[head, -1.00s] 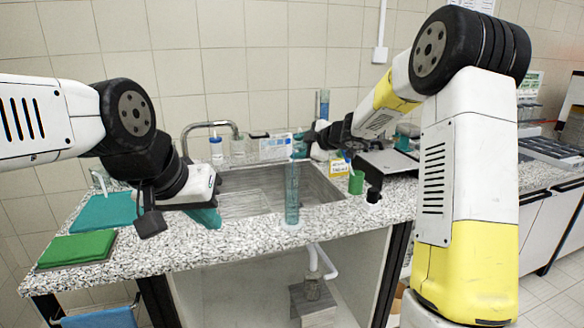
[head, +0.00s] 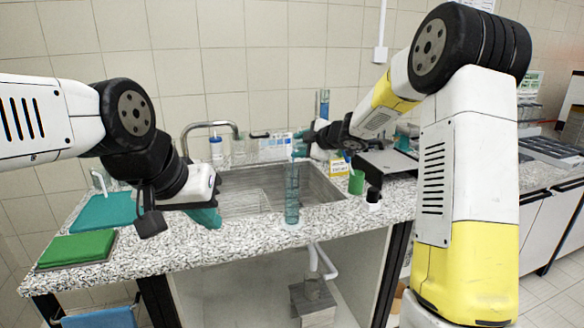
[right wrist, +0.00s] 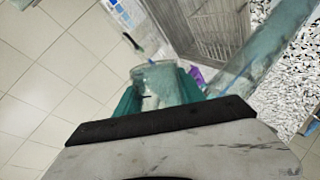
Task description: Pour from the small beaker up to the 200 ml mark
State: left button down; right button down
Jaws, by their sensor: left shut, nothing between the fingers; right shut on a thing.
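A tall clear blue-green measuring cylinder (head: 291,196) stands upright on the counter's front strip, before the sink. My right gripper (head: 301,147) is at the cylinder's top, coming from the right. In the right wrist view its teal fingers (right wrist: 160,94) are shut on the small clear glass beaker (right wrist: 157,72). The beaker is right beside the cylinder's mouth; the cylinder (right wrist: 262,52) runs diagonally there. I cannot tell the beaker's exact tilt, its liquid level or the 200 ml mark. My left gripper (head: 208,217) is shut and empty, low over the counter left of the sink.
The sink (head: 255,190) lies behind the cylinder. A green pad (head: 76,248) and a teal mat (head: 106,211) lie at left. A green cup (head: 356,183), a dark-capped bottle (head: 373,196) and a yellow-labelled box (head: 338,176) stand right of the cylinder.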

jog(key=shift+r+n+t+h, duration=0.3)
jog(key=shift+n, duration=0.1)
dwell(1.5)
jog(key=shift+f, duration=0.2)
dwell(0.6)
jog(key=shift+r, duration=0.15)
jog(key=shift+d, duration=0.15)
jog(key=shift+a+f+m+g+y, duration=0.2)
jog(key=shift+f+m+g+y, duration=0.35)
jog(key=shift+m, duration=0.25)
